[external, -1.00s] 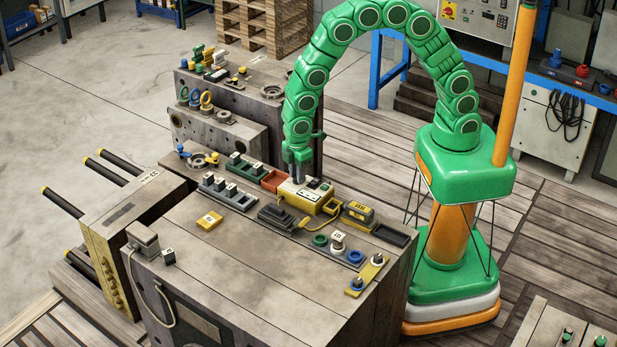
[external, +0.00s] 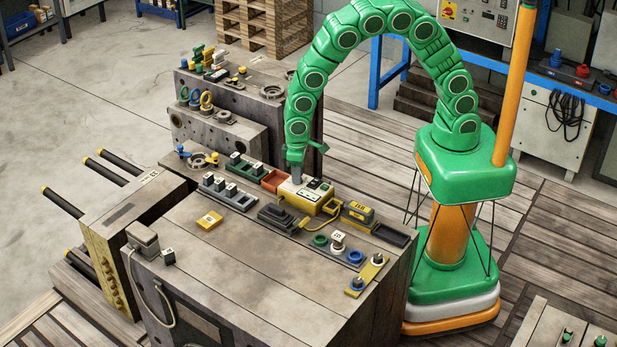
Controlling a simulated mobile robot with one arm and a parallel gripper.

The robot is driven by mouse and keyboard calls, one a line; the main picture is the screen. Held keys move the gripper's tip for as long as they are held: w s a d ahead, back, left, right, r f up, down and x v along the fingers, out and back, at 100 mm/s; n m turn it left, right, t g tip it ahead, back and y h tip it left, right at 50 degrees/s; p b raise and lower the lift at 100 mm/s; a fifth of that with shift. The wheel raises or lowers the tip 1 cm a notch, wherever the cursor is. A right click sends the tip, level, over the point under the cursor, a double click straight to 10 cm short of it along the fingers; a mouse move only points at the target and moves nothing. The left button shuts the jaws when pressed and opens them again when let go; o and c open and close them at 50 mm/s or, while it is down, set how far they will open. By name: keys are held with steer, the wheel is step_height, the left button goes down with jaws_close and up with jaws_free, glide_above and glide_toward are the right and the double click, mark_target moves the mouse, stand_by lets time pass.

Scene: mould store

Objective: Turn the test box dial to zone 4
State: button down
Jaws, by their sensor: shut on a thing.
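Small dark and green controls (external: 316,184) show on the box top right of my gripper. A yellow cable loops from the box over the block.
A red-orange tray (external: 274,180) lies left of the box. A dark stand (external: 276,217) is in front, and a yellow-and-black meter (external: 358,212) to the right. Green and blue rings (external: 320,240) lie nearer.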

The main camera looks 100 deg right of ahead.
steer(key=shift+m, duration=0.6)
steer(key=c, duration=0.8)
jaws_free()
steer(key=shift+c, duration=0.2)
steer(key=shift+r, duration=0.1)
step_height(320, 180, up, 6)
steer(key=shift+w+r, duration=0.1)
steer(key=shift+r, duration=0.65)
